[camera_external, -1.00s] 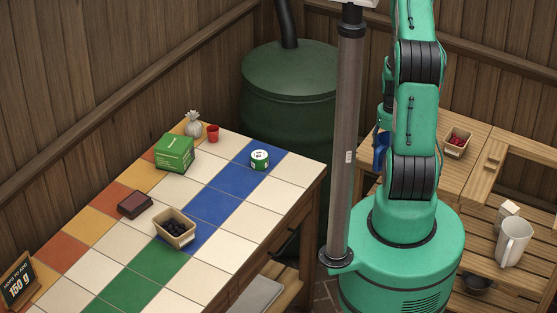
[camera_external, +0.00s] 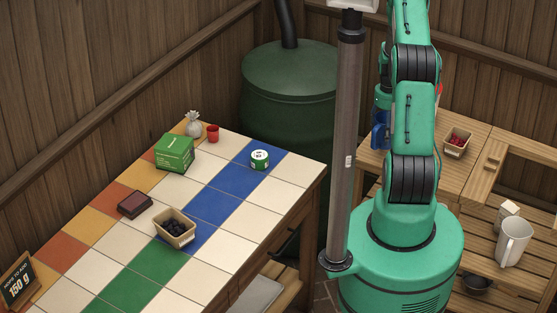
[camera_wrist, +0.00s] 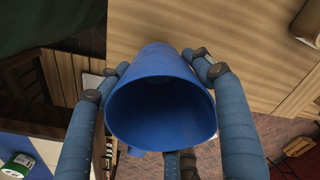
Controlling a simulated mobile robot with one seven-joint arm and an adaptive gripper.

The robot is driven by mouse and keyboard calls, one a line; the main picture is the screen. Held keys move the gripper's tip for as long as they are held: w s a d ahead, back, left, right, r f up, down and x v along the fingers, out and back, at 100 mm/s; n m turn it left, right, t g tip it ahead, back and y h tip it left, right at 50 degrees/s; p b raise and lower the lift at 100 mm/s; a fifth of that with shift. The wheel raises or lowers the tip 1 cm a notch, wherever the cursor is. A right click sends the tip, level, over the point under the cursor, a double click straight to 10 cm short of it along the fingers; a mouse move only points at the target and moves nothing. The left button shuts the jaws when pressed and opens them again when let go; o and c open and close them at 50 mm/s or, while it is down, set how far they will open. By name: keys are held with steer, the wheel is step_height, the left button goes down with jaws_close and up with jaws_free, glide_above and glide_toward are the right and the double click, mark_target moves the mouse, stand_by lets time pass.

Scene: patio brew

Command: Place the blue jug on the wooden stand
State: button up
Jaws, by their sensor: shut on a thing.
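The blue jug (camera_wrist: 160,110) fills the middle of the wrist view, its wide opening facing the camera. My gripper (camera_wrist: 158,66) is shut on it, with blue fingers along both sides. In the external view, part of the jug (camera_external: 379,136) shows left of my arm, above the floor near the wooden bench; the rest is hidden. A light wooden stand-like bench (camera_external: 484,133) stands at the right, partly behind my arm. I cannot tell which part is the wooden stand. A wooden surface (camera_wrist: 225,25) shows beyond the jug in the wrist view.
A berry box (camera_external: 457,143) sits on the bench; a white pitcher (camera_external: 513,244) stands on its slatted lower part. The tiled table (camera_external: 290,197) at left holds several small items. A grey post (camera_external: 345,160) and green barrel (camera_external: 288,90) stand nearby.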

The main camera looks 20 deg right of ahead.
steer(key=shift+f+b, duration=0.3)
steer(key=shift+f, duration=1.45)
steer(key=shift+f, duration=0.15)
steer(key=o, duration=1.2)
step_height(320, 180, up, 12)
steer(key=p, duration=0.1)
steer(key=shift+w+p, duration=0.15)
steer(key=shift+p, duration=0.15)
steer(key=shift+a+r, duration=0.1)
steer(key=shift+r, duration=0.1)
